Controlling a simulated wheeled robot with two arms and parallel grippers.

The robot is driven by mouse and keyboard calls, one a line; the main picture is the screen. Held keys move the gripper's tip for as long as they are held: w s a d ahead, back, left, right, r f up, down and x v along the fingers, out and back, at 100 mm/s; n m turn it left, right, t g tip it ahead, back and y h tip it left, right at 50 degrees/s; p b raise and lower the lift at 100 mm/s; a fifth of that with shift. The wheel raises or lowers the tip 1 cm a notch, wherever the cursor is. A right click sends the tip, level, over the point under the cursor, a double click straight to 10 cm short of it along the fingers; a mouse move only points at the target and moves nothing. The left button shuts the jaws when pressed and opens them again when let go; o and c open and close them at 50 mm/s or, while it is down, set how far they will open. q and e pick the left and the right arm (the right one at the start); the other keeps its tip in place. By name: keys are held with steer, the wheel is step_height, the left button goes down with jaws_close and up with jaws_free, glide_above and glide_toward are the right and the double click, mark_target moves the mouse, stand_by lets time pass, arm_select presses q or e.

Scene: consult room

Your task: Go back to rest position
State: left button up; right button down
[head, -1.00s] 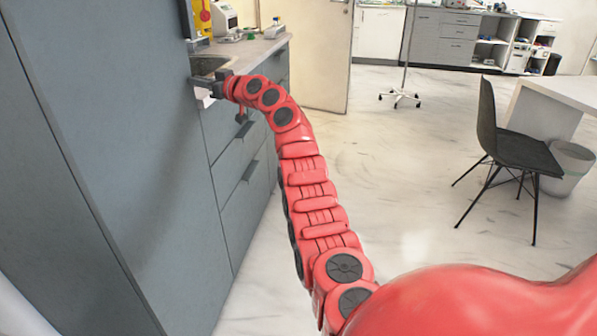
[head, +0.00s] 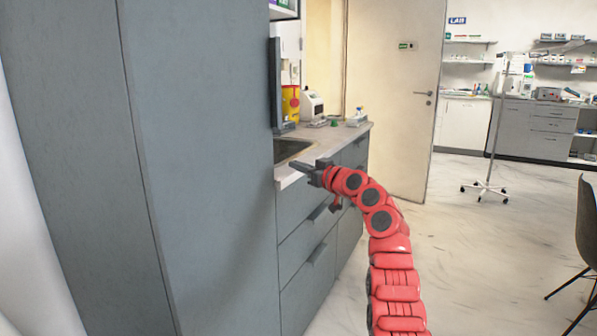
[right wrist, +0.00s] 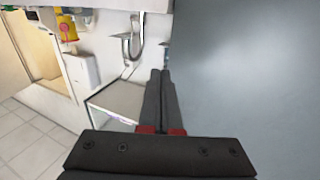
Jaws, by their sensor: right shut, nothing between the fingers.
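My right gripper (head: 304,168) is at the end of my red right arm, at the front edge of the counter (head: 318,151) beside the sink (head: 290,148) in the head view. In the right wrist view its two dark fingers (right wrist: 158,75) lie side by side, closed, with nothing between them. I cannot tell from the head view whether the fingertips touch the counter edge. My left gripper does not show in any view.
A tall grey cabinet (head: 195,150) stands close on the left of my right gripper. Grey drawers (head: 305,255) are below the counter. A drip stand (head: 490,150) and a black chair (head: 588,230) are to the right. The marble floor (head: 465,225) between is clear.

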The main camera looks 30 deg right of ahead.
steer(key=s+d+p, duration=0.1)
steer(key=s+d, duration=0.3)
steer(key=s, duration=0.2)
steer(key=shift+s+d+f, duration=0.15)
steer(key=shift+s+f, duration=0.1)
steer(key=shift+s, duration=0.15)
